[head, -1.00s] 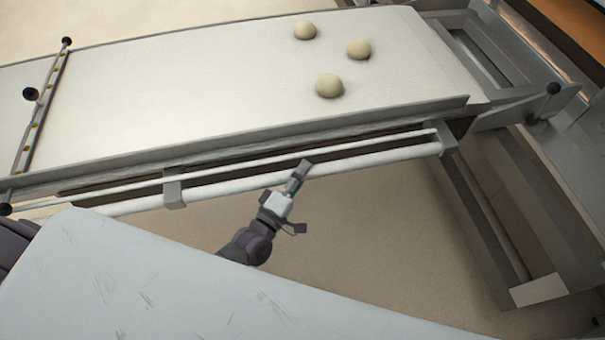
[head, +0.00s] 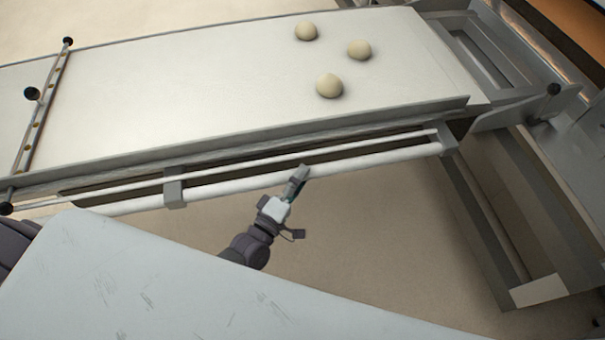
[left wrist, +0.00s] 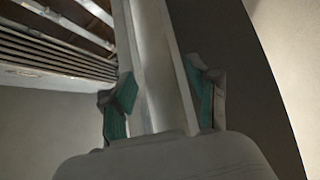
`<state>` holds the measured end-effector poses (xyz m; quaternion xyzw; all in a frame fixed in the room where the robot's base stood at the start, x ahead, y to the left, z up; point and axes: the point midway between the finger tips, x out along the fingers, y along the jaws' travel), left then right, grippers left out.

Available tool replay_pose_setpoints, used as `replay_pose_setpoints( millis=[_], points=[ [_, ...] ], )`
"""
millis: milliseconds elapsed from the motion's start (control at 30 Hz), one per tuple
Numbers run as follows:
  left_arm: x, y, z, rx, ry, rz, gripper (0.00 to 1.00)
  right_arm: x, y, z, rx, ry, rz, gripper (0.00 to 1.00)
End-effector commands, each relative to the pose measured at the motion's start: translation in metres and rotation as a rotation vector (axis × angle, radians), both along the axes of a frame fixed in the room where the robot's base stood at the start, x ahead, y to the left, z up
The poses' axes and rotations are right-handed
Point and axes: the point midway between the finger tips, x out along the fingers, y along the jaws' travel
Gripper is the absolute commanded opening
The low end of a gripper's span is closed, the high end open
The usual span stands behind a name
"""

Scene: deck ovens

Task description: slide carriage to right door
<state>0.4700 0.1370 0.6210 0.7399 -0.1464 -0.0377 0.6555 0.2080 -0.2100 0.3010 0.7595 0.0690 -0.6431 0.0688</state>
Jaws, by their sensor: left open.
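The carriage (head: 230,95) is a long pale loading bed with three dough balls (head: 329,86) on its right half. A white round bar (head: 370,160) runs along its front side, held by grey brackets. My left gripper (head: 301,172) is at the front edge of this bar, near its middle. In the left wrist view the gripper (left wrist: 160,100) is open, with its green-padded fingers on both sides of the bar (left wrist: 155,60). I cannot tell whether the pads touch it. My right gripper is not in view. No door is clearly visible.
A grey frame with a post (head: 485,215) stands at the carriage's right end. A crossbar with dark knobs (head: 42,110) spans its left part. A pale scratched surface (head: 150,285) fills the lower left foreground. Bare floor (head: 370,240) lies between.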

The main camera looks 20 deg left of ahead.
Motion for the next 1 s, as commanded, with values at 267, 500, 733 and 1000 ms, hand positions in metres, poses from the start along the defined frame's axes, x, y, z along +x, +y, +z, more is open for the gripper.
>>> replay_pose_setpoints(
  millis=[267, 500, 733, 1000],
  points=[
    [-0.057, 0.015, -0.009, 0.002, 0.005, -0.002, 0.60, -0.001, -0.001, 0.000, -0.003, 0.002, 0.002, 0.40],
    [-0.094, 0.025, -0.014, 0.000, 0.003, -0.002, 0.60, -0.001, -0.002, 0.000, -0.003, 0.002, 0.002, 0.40],
    [-0.106, 0.029, -0.015, 0.000, 0.001, -0.002, 0.60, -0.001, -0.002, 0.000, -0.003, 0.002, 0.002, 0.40],
    [-0.105, 0.029, -0.015, -0.001, 0.001, -0.001, 0.60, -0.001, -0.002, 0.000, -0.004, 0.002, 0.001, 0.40]
  ],
)
